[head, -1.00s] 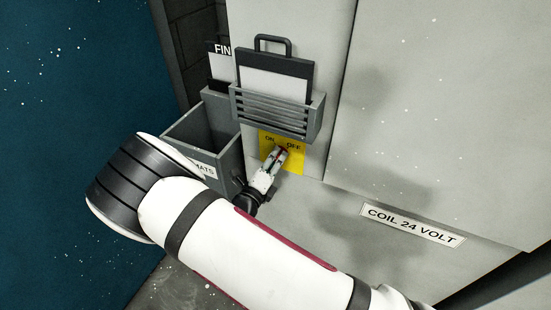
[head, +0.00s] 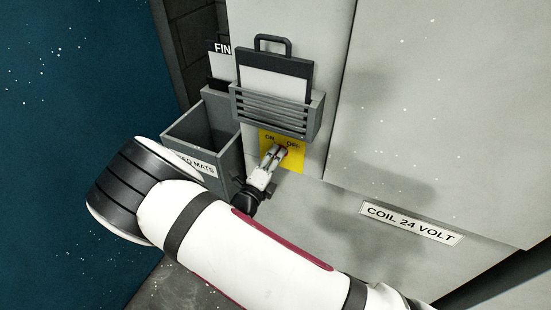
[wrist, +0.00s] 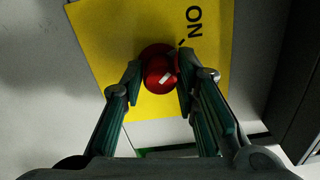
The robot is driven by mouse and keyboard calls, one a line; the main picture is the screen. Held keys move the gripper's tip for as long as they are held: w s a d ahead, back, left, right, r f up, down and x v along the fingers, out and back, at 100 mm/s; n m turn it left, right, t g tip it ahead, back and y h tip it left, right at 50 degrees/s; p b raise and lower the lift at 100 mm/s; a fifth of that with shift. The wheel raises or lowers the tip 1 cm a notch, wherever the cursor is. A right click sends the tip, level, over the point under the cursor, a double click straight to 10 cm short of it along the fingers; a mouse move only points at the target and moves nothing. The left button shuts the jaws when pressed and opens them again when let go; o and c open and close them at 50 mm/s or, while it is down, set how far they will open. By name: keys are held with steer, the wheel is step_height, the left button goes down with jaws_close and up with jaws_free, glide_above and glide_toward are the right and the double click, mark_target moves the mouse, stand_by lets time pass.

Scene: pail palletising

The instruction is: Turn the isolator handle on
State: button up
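In the head view, the yellow plate (head: 294,163) shows ON at left and OFF at right, below a wire rack. My gripper (head: 277,150) reaches it from the lower left. In the wrist view, my gripper's fingers (wrist: 160,75) lie on both sides of the handle and appear to touch it. They cover its sides, and I cannot tell exactly which way the handle points.
A grey rack (head: 277,110) with a clipboard hangs just above the plate. A grey bin (head: 205,140) labelled MATS stands left of my gripper. The cabinet face (head: 440,110) is flat and clear at right, with a COIL 24 VOLT label (head: 412,224).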

steer(key=shift+o, duration=0.8)
steer(key=v, duration=1.2)
steer(key=shift+r, duration=0.1)
